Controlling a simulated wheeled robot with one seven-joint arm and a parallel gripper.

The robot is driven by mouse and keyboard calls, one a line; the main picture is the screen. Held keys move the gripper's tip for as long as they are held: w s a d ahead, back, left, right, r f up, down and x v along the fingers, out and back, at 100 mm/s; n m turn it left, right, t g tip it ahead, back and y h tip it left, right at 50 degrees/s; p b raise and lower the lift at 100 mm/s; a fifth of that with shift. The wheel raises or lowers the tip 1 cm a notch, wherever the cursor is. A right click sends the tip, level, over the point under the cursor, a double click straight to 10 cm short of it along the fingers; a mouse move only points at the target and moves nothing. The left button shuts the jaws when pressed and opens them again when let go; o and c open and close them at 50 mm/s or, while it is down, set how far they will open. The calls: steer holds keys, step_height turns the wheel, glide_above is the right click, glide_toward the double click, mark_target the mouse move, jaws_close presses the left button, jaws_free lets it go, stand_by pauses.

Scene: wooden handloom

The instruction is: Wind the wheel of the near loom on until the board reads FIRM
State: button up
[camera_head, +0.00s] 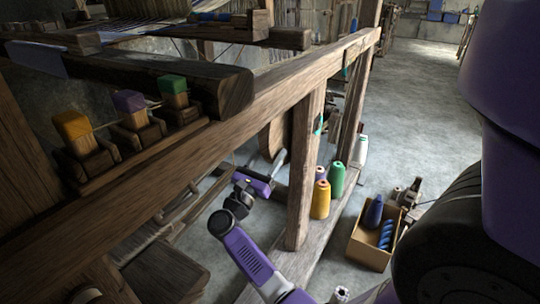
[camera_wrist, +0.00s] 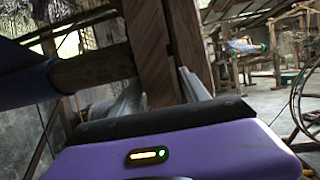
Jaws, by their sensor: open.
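The near loom's wooden frame (camera_head: 175,165) runs diagonally across the head view, with an upright post (camera_head: 303,170) at its right end. My gripper (camera_head: 279,160) is under the frame's long rail, left of that post, close to a rounded wooden piece (camera_head: 270,138). I cannot tell whether this piece is the wheel or whether I touch it. In the wrist view my gripper (camera_wrist: 162,88) has its two grey fingers spread apart, with a wooden upright (camera_wrist: 152,50) beyond the gap. I see nothing held. No readable board shows, and no wheel is clearly identifiable on the near loom.
Yellow (camera_head: 72,126), purple (camera_head: 129,101) and green (camera_head: 172,84) blocks sit on the rail. Thread cones (camera_head: 321,200) stand beside the post. A cardboard box (camera_head: 366,246) of blue yarn is on the floor. A spoked wheel (camera_wrist: 294,112) stands farther off at right. Floor (camera_head: 415,90) behind is clear.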

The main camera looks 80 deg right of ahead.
jaws_close()
stand_by(1.5)
